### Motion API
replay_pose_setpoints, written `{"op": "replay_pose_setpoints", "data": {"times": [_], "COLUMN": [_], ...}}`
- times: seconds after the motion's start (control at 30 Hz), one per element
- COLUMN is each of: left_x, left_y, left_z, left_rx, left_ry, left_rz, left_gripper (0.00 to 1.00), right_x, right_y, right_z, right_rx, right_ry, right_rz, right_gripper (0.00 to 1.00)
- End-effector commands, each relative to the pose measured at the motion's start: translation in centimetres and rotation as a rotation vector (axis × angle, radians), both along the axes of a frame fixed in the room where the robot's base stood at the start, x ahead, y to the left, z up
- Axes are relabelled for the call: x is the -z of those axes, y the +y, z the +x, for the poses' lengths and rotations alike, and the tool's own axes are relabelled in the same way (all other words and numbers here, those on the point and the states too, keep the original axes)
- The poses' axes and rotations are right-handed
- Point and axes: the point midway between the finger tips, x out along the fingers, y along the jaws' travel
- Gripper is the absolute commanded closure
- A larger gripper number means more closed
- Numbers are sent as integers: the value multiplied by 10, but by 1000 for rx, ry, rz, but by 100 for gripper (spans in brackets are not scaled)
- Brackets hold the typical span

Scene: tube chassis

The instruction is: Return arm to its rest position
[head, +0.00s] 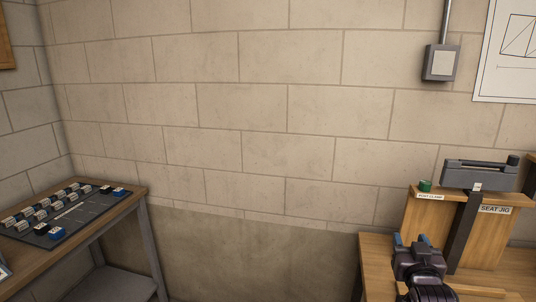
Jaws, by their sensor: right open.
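My right gripper (411,240) is at the lower right of the head view, over the left part of the wooden workbench. Its blue-tipped fingers are apart and nothing shows between them. It is in front of and to the left of the wooden stand labelled SEAT JIG, with the dark upright bar (462,232) to its right. Most of my right arm is cut off by the bottom edge. My left gripper is not in view.
The seat jig (420,215) carries a grey clamp-like device (482,175) and a green button (425,186). The workbench (375,262) is at the right. A side table (140,190) at the left holds a dark board (75,222) with several small labelled blocks. Bare wall lies between.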

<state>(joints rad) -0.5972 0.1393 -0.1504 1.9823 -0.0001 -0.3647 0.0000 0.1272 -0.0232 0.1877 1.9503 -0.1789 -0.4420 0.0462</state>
Motion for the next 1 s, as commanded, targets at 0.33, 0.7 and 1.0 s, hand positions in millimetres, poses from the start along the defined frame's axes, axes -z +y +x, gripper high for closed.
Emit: {"op": "replay_pose_setpoints", "data": {"times": [0.33, 0.7, 1.0], "left_x": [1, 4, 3], "left_y": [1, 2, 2], "left_z": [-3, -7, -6], "left_rx": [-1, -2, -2], "left_ry": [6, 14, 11], "left_rz": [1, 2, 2], "left_gripper": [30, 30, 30], "right_x": [127, 254, 280], "right_y": [38, 59, 52], "right_z": [-85, -231, -276], "right_rx": [-152, -228, -210], "right_ry": [208, 519, 608], "right_rz": [-9, 34, 43], "right_gripper": [51, 51, 51]}}
